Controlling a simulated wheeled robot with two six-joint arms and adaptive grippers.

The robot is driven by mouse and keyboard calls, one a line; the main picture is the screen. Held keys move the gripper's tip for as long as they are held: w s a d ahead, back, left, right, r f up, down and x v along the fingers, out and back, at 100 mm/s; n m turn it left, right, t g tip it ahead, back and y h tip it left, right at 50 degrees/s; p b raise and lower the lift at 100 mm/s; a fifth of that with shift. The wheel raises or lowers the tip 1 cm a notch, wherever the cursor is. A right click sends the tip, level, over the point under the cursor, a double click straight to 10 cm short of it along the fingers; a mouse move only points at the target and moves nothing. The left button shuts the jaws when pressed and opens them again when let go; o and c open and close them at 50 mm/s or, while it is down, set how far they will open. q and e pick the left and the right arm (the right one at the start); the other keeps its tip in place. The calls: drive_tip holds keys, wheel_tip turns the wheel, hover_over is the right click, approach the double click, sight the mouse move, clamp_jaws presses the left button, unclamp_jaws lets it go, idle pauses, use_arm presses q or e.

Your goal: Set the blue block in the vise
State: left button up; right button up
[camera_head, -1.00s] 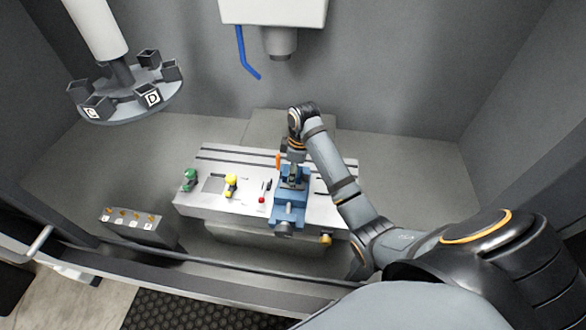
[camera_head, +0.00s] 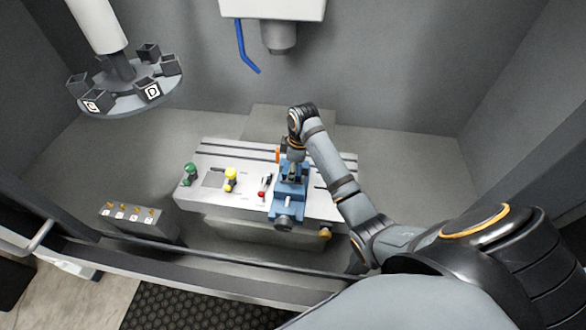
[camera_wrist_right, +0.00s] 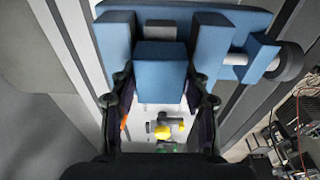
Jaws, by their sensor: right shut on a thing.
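The blue vise (camera_head: 287,205) stands on the pale slotted table. My right gripper (camera_head: 291,176) points down over it. In the right wrist view, the blue block (camera_wrist_right: 161,68) is between the fingers of my right gripper (camera_wrist_right: 160,85), which is shut on it. The vise (camera_wrist_right: 115,45) shows there with one jaw on each side of the block. Gaps show between block and jaws. Whether the block touches the vise floor is hidden. My left gripper is in neither view.
The slotted table (camera_head: 225,204) also bears a green-topped item (camera_head: 190,171), a yellow one (camera_head: 230,177) and a small red-ended tool (camera_head: 263,187), left of the vise. A lettered carousel (camera_head: 125,95) hangs at upper left. A grey box with knobs (camera_head: 133,220) stands at lower left.

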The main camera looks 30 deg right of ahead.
drive_tip(key=shift+s+a+f, duration=0.1)
drive_tip(key=shift+s+f, duration=0.25)
drive_tip(key=shift+f, duration=0.15)
drive_tip(key=o, duration=1.3)
drive_tip(key=shift+w, duration=0.1)
drive_tip(key=shift+o, duration=0.8)
drive_tip(key=shift+w+f, duration=0.15)
drive_tip(key=shift+w, duration=0.1)
drive_tip(key=shift+r, duration=0.25)
